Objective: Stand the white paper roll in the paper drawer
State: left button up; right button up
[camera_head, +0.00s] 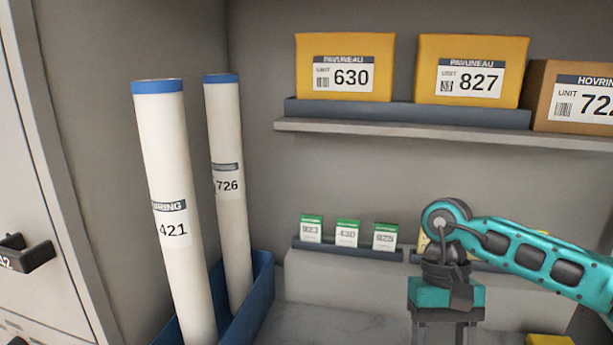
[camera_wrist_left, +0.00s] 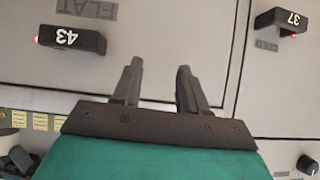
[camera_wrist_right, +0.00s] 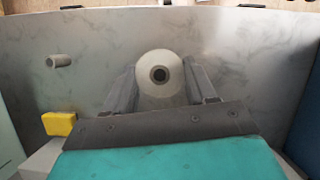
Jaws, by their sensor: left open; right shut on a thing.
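The white paper roll (camera_wrist_right: 160,82) is between the fingers of my right gripper (camera_wrist_right: 163,88) in the right wrist view, its round end with a dark core hole facing the camera. My right gripper (camera_head: 440,333) also shows in the head view, pointing down over the counter; its fingertips and the roll are cut off by the lower edge. My left gripper (camera_wrist_left: 158,82) is open and empty in the left wrist view, in front of grey locker fronts. It is outside the head view. I cannot tell which front is the paper drawer.
Two tall tubes (camera_head: 173,210) (camera_head: 228,185) stand in a blue bin (camera_head: 262,285) at left. Yellow parcels (camera_head: 345,67) sit on the upper shelf.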

jog(key=shift+n, duration=0.3)
jog(key=shift+f, duration=0.1)
dwell(0.3)
dwell(0.6)
